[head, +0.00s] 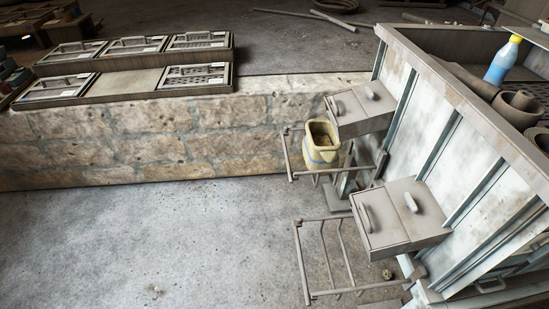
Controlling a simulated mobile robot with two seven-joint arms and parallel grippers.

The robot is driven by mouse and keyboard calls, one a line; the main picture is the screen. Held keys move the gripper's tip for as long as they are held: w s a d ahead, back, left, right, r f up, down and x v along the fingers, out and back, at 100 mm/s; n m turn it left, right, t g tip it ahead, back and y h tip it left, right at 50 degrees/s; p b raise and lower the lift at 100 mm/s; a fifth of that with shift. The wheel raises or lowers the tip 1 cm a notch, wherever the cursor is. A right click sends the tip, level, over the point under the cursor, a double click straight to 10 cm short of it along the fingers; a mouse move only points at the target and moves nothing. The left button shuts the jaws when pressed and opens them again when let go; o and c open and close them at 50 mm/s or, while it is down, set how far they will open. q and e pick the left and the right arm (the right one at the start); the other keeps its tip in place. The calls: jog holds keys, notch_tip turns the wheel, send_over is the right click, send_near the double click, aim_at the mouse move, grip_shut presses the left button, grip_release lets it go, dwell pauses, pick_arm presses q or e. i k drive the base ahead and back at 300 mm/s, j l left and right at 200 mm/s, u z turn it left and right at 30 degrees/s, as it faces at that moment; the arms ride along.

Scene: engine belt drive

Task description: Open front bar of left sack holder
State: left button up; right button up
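Two metal sack holders with rail frames stick out from the side of a machine at the right. The far sack holder (287,157) has a yellow open-topped sack or container (320,156) standing at its frame. The near sack holder (301,262) has an empty frame with several thin bars, held out low over the floor. Each has a grey box with handles above it: the far box (360,108) and the near box (398,218). I cannot tell which holder counts as the left one, or whether either front bar is open. Neither of my grippers is in view.
A stone block wall (120,140) runs along the back left, with hatched panels (130,78) on top. The concrete floor (150,240) in front is clear. A blue bottle (501,62) and rolled belts (516,106) sit on the machine's top.

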aim_at(283, 135)
jog(key=i+j+z, duration=0.15)
jog(key=i+j, duration=0.25)
jog(key=i, duration=0.15)
jog(key=i+j+z, duration=0.15)
jog(key=i+j, duration=0.3)
jog(key=i+l+z, duration=0.1)
jog(key=i+l, duration=0.15)
jog(key=i, duration=0.15)
jog(key=i+l+z, duration=0.1)
jog(key=i, duration=0.3)
jog(key=l, duration=0.1)
